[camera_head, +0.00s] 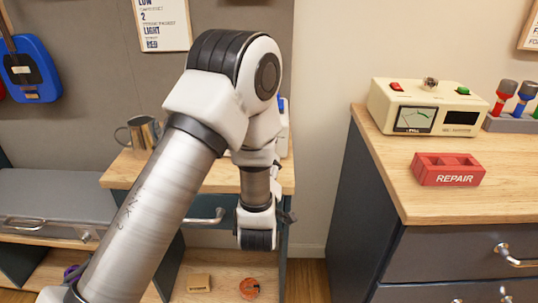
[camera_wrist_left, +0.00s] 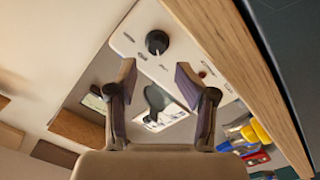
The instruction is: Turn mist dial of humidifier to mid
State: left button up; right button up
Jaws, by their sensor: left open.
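In the left wrist view a white panel, seemingly the humidifier (camera_wrist_left: 128,38), carries a round black dial (camera_wrist_left: 157,42) with small marks around it. The dial's exact setting is too small to read. My left gripper (camera_wrist_left: 155,72) is open and empty, its two fingertips apart just below the dial in the picture and not around it. In the head view my left arm hides most of a white thing with a blue spot (camera_head: 284,108) on the wooden top, which may be the humidifier. The left fingers are mostly hidden there. My right gripper is not in view.
A metal mug (camera_head: 143,132) stands left of my arm on the wooden top. On the right cabinet are a cream meter box (camera_head: 425,105) and a red repair box (camera_head: 447,170). A floor gap separates the cabinets. A wooden edge (camera_wrist_left: 235,75) runs beside the panel.

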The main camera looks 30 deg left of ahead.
pick_arm(q)
jog(key=x, duration=0.6)
jog(key=shift+w+a, duration=0.1)
jog(key=shift+w, duration=0.2)
jog(key=shift+s+r, duration=0.1)
jog(key=shift+r, duration=0.1)
grip_shut()
